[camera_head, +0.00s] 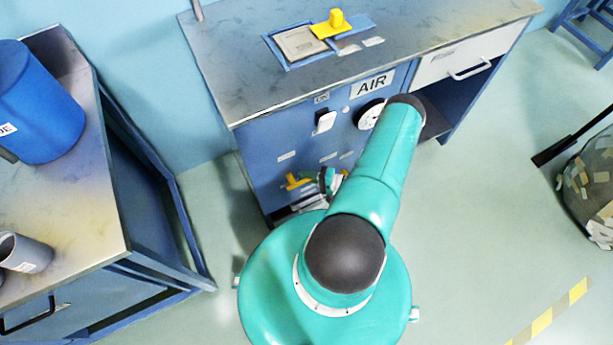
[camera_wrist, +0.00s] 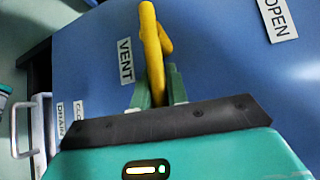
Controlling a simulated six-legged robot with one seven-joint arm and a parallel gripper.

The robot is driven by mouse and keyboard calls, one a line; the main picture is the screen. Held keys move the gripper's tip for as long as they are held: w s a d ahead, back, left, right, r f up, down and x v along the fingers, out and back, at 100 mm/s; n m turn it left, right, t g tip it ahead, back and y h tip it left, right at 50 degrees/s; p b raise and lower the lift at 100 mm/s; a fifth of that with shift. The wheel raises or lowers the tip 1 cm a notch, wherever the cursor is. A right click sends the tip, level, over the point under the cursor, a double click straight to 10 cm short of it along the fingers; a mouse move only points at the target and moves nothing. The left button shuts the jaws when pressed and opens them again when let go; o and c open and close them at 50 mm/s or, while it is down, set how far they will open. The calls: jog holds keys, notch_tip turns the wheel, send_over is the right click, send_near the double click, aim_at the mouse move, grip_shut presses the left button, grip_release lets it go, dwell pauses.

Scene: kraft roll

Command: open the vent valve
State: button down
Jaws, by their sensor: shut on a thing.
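In the wrist view, the yellow vent valve handle (camera_wrist: 152,45) stands between the two green fingers of my gripper (camera_wrist: 160,92), which is shut on it. The handle's far end sticks out past the fingertips, and its lower part is hidden between them. A VENT label (camera_wrist: 125,61) is on the blue panel just left of it. An OPEN label (camera_wrist: 278,20) is at the upper right. In the head view, my gripper (camera_head: 327,181) is low at the cabinet front, partly hidden by my arm, with a yellow piece (camera_head: 296,182) beside it.
The blue cabinet (camera_head: 262,150) has an AIR label (camera_head: 372,84), a gauge (camera_head: 370,114) and a white switch (camera_head: 325,121). A yellow-handled item (camera_head: 332,24) lies on its top. A bench (camera_head: 95,225) with a blue drum (camera_head: 38,105) stands left.

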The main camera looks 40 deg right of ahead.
jog(key=shift+r, duration=0.1)
jog(key=shift+r+n+g+h, duration=0.8)
jog(key=shift+n+g+h, duration=0.1)
jog(key=shift+w+a+r+n+g+h, duration=0.1)
jog(key=shift+a+r+n+g+h, duration=0.25)
jog(key=shift+r+n+g+h, duration=0.55)
jog(key=shift+f, duration=0.25)
jog(key=c, duration=1.4)
grip_release()
